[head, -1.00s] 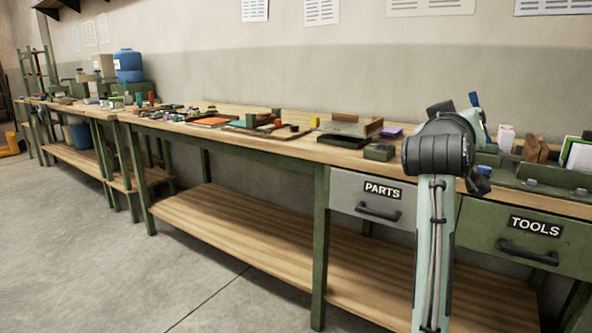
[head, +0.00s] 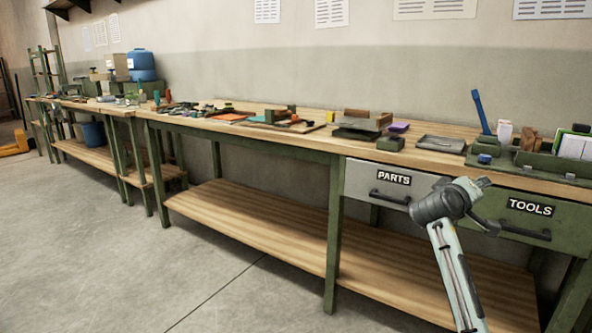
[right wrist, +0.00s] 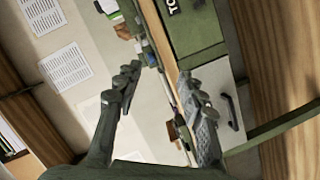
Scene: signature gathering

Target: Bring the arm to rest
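My right arm (head: 455,265) rises from the bottom right of the head view. Its dark wrist is in front of the bench, between the PARTS drawer (head: 388,186) and the TOOLS drawer (head: 532,215). In the right wrist view the two dark fingers of my right gripper (right wrist: 157,85) are spread wide apart with nothing between them. Through the gap the wall and the bench edge show turned sideways. In the head view most of this gripper is hidden behind the wrist. My left gripper is in neither view.
The long wooden workbench (head: 310,147) holds a dark tray (head: 441,143), a green organizer (head: 556,167), a blue upright tool (head: 481,112) and several small parts. A lower shelf (head: 240,219) runs beneath. The concrete floor (head: 95,240) at left is clear.

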